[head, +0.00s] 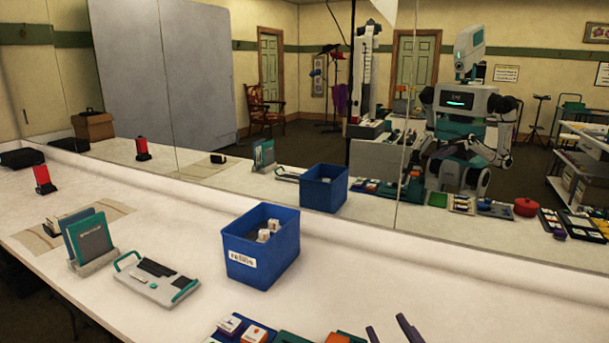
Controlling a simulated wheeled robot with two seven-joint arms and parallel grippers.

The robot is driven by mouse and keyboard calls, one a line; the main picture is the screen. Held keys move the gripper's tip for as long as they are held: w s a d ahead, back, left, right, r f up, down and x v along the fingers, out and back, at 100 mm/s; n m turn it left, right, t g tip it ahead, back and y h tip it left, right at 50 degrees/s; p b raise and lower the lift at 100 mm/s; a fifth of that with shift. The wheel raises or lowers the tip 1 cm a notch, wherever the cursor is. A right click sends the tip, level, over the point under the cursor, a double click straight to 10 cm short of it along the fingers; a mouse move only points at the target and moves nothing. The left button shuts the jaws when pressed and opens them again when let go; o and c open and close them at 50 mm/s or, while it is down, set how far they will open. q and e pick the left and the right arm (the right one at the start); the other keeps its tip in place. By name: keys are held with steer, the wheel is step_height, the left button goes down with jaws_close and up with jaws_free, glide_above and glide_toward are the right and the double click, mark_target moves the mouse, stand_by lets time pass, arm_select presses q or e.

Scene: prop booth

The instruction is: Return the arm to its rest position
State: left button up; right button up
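My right gripper (388,325) shows at the bottom edge, right of centre. Only its two dark fingertips are in the picture. They stand apart with nothing visible between them, over the white counter (470,318). The rest of the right arm is below the picture. My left gripper and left arm do not show directly. A robot's reflection, which looks like mine, stands in the mirror (300,60); its grippers are too small to read.
A blue bin (262,262) with small white blocks stands mid-counter. Left of it are a grey-teal clipboard-like device (158,283), upright folders in a holder (90,240) and a red item (43,178). Coloured blocks (240,328) lie at the front edge, left of the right fingertips.

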steer(key=s+d+f+g, duration=0.2)
steer(key=s+f, duration=0.1)
steer(key=f, duration=0.1)
steer(key=s+d+f+m+g+h, duration=0.1)
steer(key=s+f+g, duration=0.1)
steer(key=s+f, duration=0.2)
steer(key=s+d+f+m+g, duration=0.1)
steer(key=s+d+f+g, duration=0.1)
steer(key=s+f, duration=0.2)
steer(key=shift+d+f+g, duration=0.3)
steer(key=shift+f, duration=0.25)
steer(key=s+d+f+m+g, duration=0.15)
steer(key=s+f+g, duration=0.4)
steer(key=s, duration=0.75)
steer(key=w+a+f+t+y+b, duration=0.1)
steer(key=f+b, duration=0.4)
steer(key=f, duration=0.6)
steer(key=w+a+f+t+y+b, duration=0.1)
steer(key=a+f+t+b, duration=0.3)
steer(key=f, duration=0.6)
steer(key=shift+w+a+f+n+b, duration=0.2)
steer(key=shift+w+f+n+b, duration=0.25)
steer(key=shift+w, duration=0.25)
steer(key=shift+r, duration=0.1)
